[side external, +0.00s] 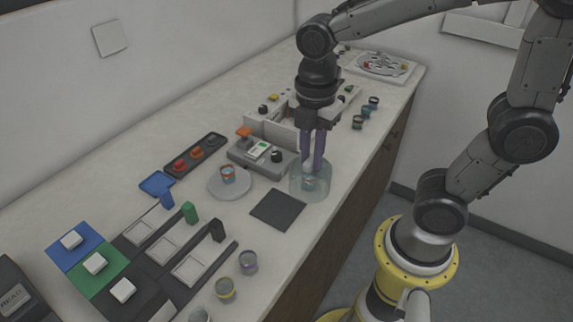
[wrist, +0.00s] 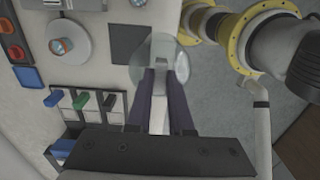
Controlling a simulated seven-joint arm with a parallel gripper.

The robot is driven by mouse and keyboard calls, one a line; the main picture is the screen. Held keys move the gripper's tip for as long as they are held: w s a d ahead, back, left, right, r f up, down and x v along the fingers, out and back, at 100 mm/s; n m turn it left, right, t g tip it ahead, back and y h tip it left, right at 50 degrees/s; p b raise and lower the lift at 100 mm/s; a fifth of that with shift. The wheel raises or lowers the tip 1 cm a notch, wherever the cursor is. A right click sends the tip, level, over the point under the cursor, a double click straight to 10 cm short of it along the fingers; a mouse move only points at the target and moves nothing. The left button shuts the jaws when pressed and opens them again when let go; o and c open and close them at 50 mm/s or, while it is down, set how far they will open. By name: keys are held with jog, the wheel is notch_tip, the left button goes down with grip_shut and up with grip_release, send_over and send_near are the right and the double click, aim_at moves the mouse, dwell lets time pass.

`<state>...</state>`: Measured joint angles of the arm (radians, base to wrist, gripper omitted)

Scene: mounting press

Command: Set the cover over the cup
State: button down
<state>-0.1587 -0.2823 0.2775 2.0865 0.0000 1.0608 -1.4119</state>
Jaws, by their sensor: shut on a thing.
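The cover is a clear, pale-blue, round dome (side external: 299,187) at the counter's front edge, right of the dark square pad. It also shows in the wrist view (wrist: 145,62). My gripper (side external: 312,167) points down with its purple fingers shut on the cover's top; it also shows in the wrist view (wrist: 163,74). A small cup (side external: 228,173) with orange and blue colouring stands on a round pale plate (side external: 216,188), left of the cover. The cup also shows in the wrist view (wrist: 61,46), apart from my gripper. I cannot tell whether the cover touches the counter.
A grey device with an orange knob (side external: 244,132) stands behind the plate. Several small jars stand at the front and back right. Switch panels and a blue tray (side external: 157,183) fill the left.

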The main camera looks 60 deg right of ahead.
jog(key=s+r, duration=0.3)
jog(key=s, duration=0.3)
jog(key=w+r, duration=0.1)
jog(key=w, duration=0.1)
jog(key=w+r, duration=0.1)
jog(key=w, duration=0.1)
jog(key=w+r, duration=0.1)
jog(key=w, duration=0.1)
jog(key=shift+w+r, duration=0.2)
jog(key=shift+r, duration=0.1)
jog(key=w+a+f, duration=0.1)
jog(key=w+f, duration=0.1)
jog(key=w, duration=1.5)
jog(key=shift+w+a+f, duration=0.1)
jog(key=shift+w+f, duration=0.7)
jog(key=shift+f, duration=1.35)
jog(key=shift+w+d+f, duration=0.1)
jog(key=shift+w+f, duration=0.7)
jog(key=shift+f, duration=1.35)
jog(key=shift+w+a+f, duration=0.1)
jog(key=shift+w+f, duration=0.7)
jog(key=shift+f, duration=1.35)
jog(key=shift+f, duration=0.2)
